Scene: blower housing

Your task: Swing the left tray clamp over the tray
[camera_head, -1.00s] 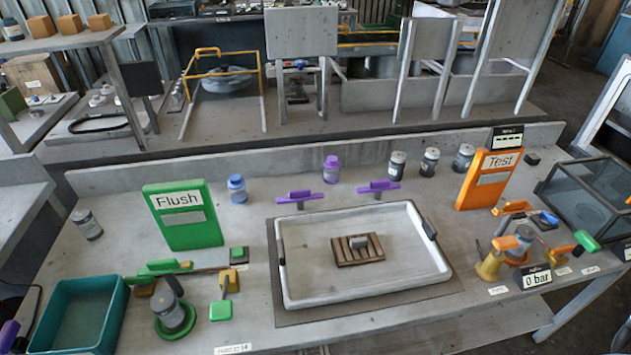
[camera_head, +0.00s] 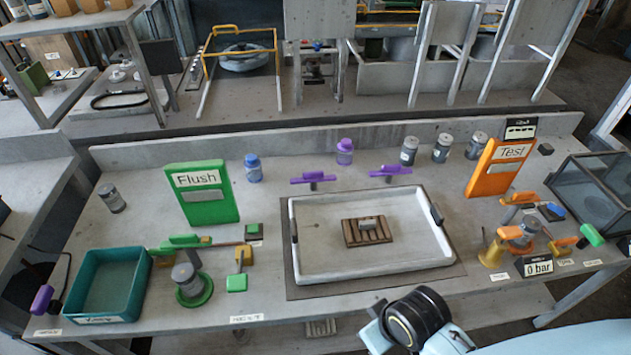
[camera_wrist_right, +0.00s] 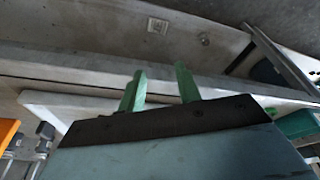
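The left tray clamp (camera_head: 313,180) has a purple bar handle on a short post and stands behind the back left part of the white tray (camera_head: 330,274). Its bar lies roughly along the tray's back edge, outside the tray. A similar right clamp (camera_head: 390,173) stands behind the tray further right. The tray holds a brown slatted block (camera_head: 353,235) with a grey piece on it. My right arm enters the head view at the bottom right, in front of the tray. My right gripper (camera_wrist_right: 163,88) shows two green fingers apart with nothing between them. My left gripper is not in view.
A green Flush panel (camera_head: 205,207) and teal bin (camera_head: 84,285) are on the left. An orange Test panel (camera_head: 486,180) and valve fittings (camera_head: 520,236) are on the right. Several small jars (camera_head: 410,150) line the back. The bench in front of the tray is bare.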

